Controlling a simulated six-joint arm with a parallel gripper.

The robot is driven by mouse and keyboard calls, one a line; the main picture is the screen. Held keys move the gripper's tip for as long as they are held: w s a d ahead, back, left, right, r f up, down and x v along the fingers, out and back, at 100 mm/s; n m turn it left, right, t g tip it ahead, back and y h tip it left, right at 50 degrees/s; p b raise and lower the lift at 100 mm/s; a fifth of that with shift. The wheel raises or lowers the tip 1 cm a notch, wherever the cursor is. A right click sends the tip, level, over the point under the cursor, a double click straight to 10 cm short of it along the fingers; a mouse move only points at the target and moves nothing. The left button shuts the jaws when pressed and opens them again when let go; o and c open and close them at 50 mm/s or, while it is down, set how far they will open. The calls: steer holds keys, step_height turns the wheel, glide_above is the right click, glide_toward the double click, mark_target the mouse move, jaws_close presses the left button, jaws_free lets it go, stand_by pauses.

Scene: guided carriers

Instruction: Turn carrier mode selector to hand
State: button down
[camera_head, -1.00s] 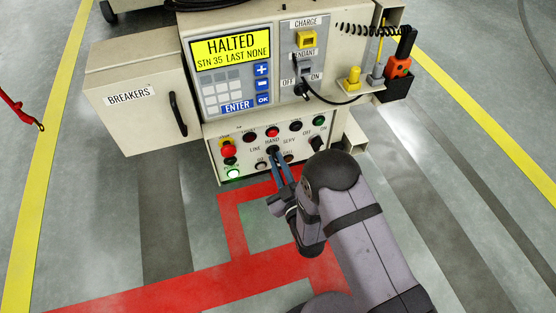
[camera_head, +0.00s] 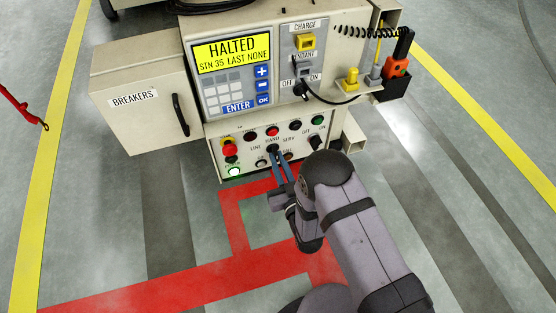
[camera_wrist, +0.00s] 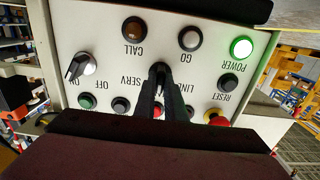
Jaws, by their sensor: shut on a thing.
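The mode selector (camera_head: 273,148) is a dark knob on the lower cream panel, among the labels LINE, HAND and SERV. In the wrist view the panel is upside down, and the selector's dark top (camera_wrist: 159,68) shows between the SERV and LINE labels. My gripper (camera_head: 275,154) reaches it from below with two narrow fingers. My gripper (camera_wrist: 160,80) is shut on the knob. The fingers hide most of the knob and the HAND label in the wrist view, so I cannot tell which label it points to.
An OFF/ON switch (camera_wrist: 77,67), a red emergency button (camera_wrist: 215,118) and a lit green POWER lamp (camera_wrist: 241,47) sit close by. The breaker box (camera_head: 140,105) juts out at the left.

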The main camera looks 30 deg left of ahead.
steer(key=shift+d+f, duration=0.1)
steer(key=shift+f, duration=0.05)
steer(key=c, duration=1.8)
jaws_free()
steer(key=shift+s, duration=0.1)
steer(key=shift+p+v, duration=1.75)
steer(key=shift+v, duration=1.85)
